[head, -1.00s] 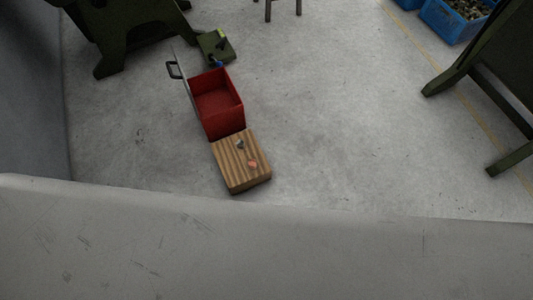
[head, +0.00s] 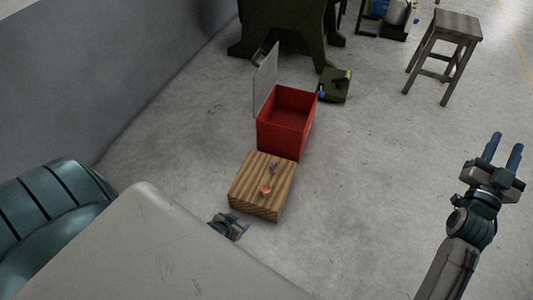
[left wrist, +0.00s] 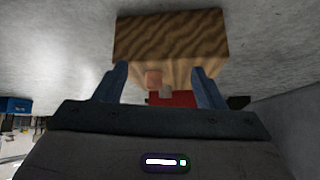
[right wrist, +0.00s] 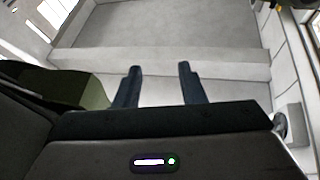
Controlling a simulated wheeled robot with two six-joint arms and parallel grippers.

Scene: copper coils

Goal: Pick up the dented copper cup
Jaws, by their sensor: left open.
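A small orange-copper piece (head: 265,191), which looks like the copper cup, sits on top of a wooden block (head: 250,183); it is too small to make out a dent. It also shows in the left wrist view (left wrist: 153,78). My left gripper (head: 232,227) is near the block's front edge, partly hidden by my own body. In the left wrist view its fingers are apart and empty, with the copper piece beyond, between them. My right gripper (head: 502,156) is open and empty, far to the right, away from the block.
A small grey piece (head: 273,168) sits behind the copper one on the block. An open red box (head: 288,138) stands right behind the block. A stool (head: 456,28) stands at the back right, a wall (head: 100,70) at the left. The floor right of the block is clear.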

